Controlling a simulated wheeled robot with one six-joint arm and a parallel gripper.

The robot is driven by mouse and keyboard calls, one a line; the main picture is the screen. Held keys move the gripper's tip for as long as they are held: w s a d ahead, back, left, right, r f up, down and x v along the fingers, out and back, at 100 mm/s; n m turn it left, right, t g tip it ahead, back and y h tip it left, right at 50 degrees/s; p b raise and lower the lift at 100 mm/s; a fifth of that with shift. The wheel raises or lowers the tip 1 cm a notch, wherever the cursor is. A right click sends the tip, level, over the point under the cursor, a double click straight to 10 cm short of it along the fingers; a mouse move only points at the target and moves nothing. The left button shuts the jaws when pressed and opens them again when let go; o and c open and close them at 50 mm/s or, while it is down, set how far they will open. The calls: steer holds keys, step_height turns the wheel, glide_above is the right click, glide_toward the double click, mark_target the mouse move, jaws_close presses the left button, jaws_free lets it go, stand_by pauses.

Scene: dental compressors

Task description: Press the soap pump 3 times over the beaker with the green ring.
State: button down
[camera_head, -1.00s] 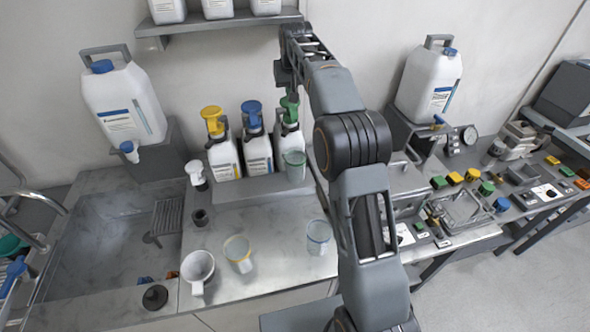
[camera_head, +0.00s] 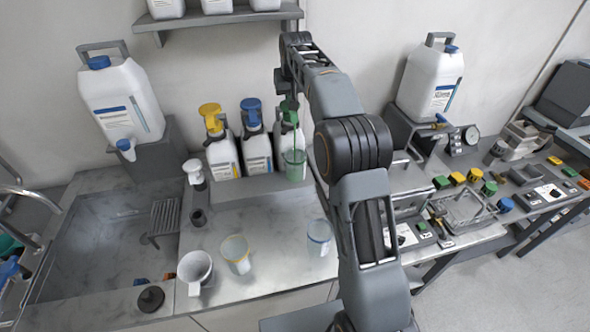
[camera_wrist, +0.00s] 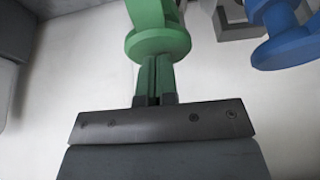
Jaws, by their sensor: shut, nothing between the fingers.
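The green pump head (camera_head: 288,108) tops a white bottle (camera_head: 286,141), the rightmost of three at the wall. My gripper (camera_wrist: 154,62) is shut with nothing between its fingers, and its tips are at the green pump head (camera_wrist: 158,40) in the wrist view. In the head view my gripper is above the pump, largely hidden by my arm. A clear, green-tinted beaker (camera_head: 295,166) stands in front of that bottle, under the spout. A thin green stream appears to run down into it.
Bottles with a yellow pump (camera_head: 211,116) and a blue pump (camera_head: 251,111) stand to the left. A yellow-ringed beaker (camera_head: 236,254), a blue-ringed beaker (camera_head: 319,238) and a white mug (camera_head: 195,271) stand on the front counter. A sink is at left.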

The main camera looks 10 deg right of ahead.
steer(key=shift+f+b, duration=0.3)
steer(key=shift+f, duration=0.45)
steer(key=shift+r, duration=0.15)
steer(key=shift+r+p, duration=2.4)
steer(key=shift+p, duration=0.25)
steer(key=shift+f, duration=0.2)
